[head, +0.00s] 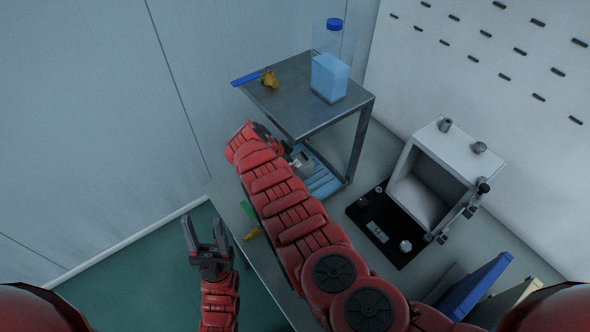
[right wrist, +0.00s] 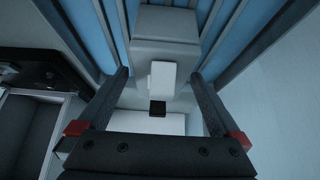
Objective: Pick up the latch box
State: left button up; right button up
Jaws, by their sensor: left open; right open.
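A small pale grey box with a raised white tab and a dark square (right wrist: 160,85), which I take as the latch box, lies between the fingers of my right gripper (right wrist: 159,73) in the right wrist view. The fingers are open, one on each side; I cannot tell whether they touch it. In the head view my right arm reaches left under the raised metal shelf, and its gripper is largely hidden there beside a small grey part on a blue ribbed surface (head: 322,181). My left gripper (head: 205,233) is open and empty, left of the table.
The metal shelf (head: 300,98) above carries a bottle with blue liquid (head: 330,78), a yellow piece (head: 270,79) and a blue strip (head: 245,78). A white open-fronted box (head: 451,152) stands at a black panel (head: 382,232) to the right. Blue bins (head: 474,287) stand front right.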

jog(key=shift+w+d+f, duration=0.2)
jog(key=shift+w+f, duration=0.05)
jog(key=shift+f, duration=0.3)
grip_shut()
